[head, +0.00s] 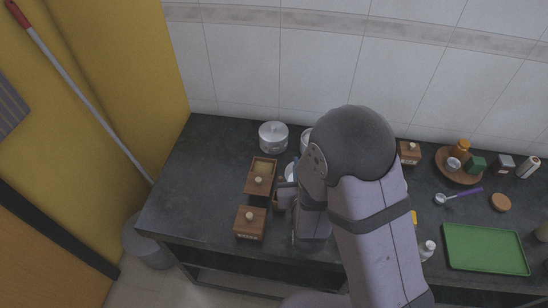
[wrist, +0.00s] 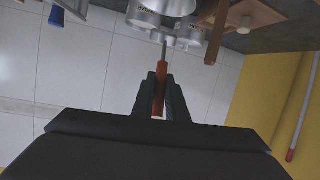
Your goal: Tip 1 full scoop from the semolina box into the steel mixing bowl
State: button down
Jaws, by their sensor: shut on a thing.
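My gripper (wrist: 160,90) is shut on an orange handle (wrist: 158,100) in the wrist view. In the head view my arm hides most of the gripper and the scoop. A wooden box (head: 271,175) stands partly open beside the gripper, with tan contents and a knobbed lid. A closed wooden box (head: 250,231) stands in front of it. Labels are too small to read, so I cannot tell which is semolina.
Right of my arm are a wooden box (head: 410,153), a round wooden tray (head: 441,164) with jars, a purple-handled ladle (head: 462,195) and a green tray (head: 485,250). The counter's left end is clear.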

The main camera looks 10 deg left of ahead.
jog(key=shift+d, duration=0.35)
jog(key=shift+a+f, duration=0.1)
jog(key=shift+f, duration=0.05)
jog(key=f+b, duration=0.2)
jog(key=b, duration=0.1)
jog(key=shift+w+f+g, duration=0.1)
jog(key=shift+w+g, duration=0.2)
jog(key=shift+g, duration=0.1)
jog(key=shift+w+f+g, duration=0.15)
jog(key=shift+f+g, duration=0.15)
jog(key=shift+f, duration=0.3)
jog(key=shift+w+r+g+p, duration=0.25)
jog(key=shift+w+g+p, duration=0.2)
jog(key=shift+p, duration=0.9)
jog(key=shift+w+g+p, duration=0.7)
jog(key=shift+g+p, duration=0.25)
jog(key=shift+p, duration=1.2)
jog(key=shift+w+r+m+g+p, duration=0.35)
jog(key=shift+w+g+p, duration=0.3)
jog(key=shift+p, duration=0.8)
